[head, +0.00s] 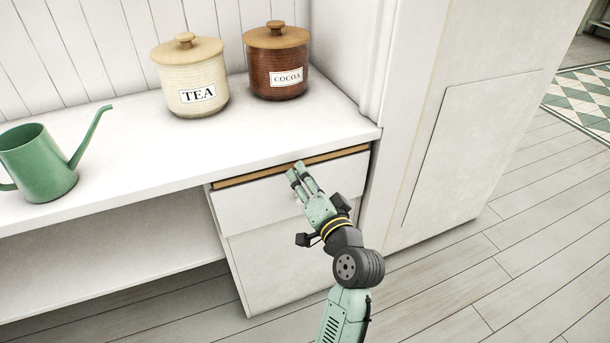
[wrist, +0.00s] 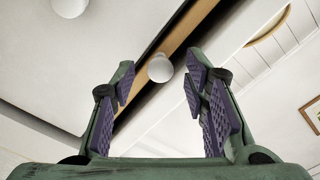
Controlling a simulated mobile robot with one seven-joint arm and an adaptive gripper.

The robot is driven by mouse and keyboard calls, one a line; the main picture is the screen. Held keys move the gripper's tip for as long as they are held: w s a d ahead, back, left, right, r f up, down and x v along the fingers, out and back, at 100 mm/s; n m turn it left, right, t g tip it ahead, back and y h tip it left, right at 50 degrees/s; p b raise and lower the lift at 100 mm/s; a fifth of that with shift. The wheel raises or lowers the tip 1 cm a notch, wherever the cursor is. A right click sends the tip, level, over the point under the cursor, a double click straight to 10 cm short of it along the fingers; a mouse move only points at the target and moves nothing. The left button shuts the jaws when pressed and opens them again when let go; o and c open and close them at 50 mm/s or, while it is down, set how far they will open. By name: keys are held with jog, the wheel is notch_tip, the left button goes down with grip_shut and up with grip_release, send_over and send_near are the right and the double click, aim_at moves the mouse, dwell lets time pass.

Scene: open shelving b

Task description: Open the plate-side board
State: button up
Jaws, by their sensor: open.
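No plate shows, so I cannot tell for certain which front is the plate-side board. A white upper front (head: 250,207) sits under the right end of the counter, with a strip of bare wood showing along its top edge. A lower white front (head: 280,262) is below it. My gripper (head: 299,170) is at the upper front's top edge, fingers apart. In the wrist view, a round white knob (wrist: 160,68) lies between the open fingers, seemingly untouched. A second white knob (wrist: 70,7) is at the upper left of that view. The gripper hides the upper front's knob in the head view.
A tea jar (head: 192,80) and a cocoa jar (head: 276,65) stand on the white counter (head: 130,130). A green watering can (head: 40,165) is at its left. An open shelf (head: 110,260) lies below. A white panelled wall (head: 460,150) stands close on the right; floor is clear in front.

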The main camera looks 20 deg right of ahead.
jog(key=shift+w, duration=0.4)
jog(key=shift+c, duration=0.2)
grip_shut()
dwell(0.5)
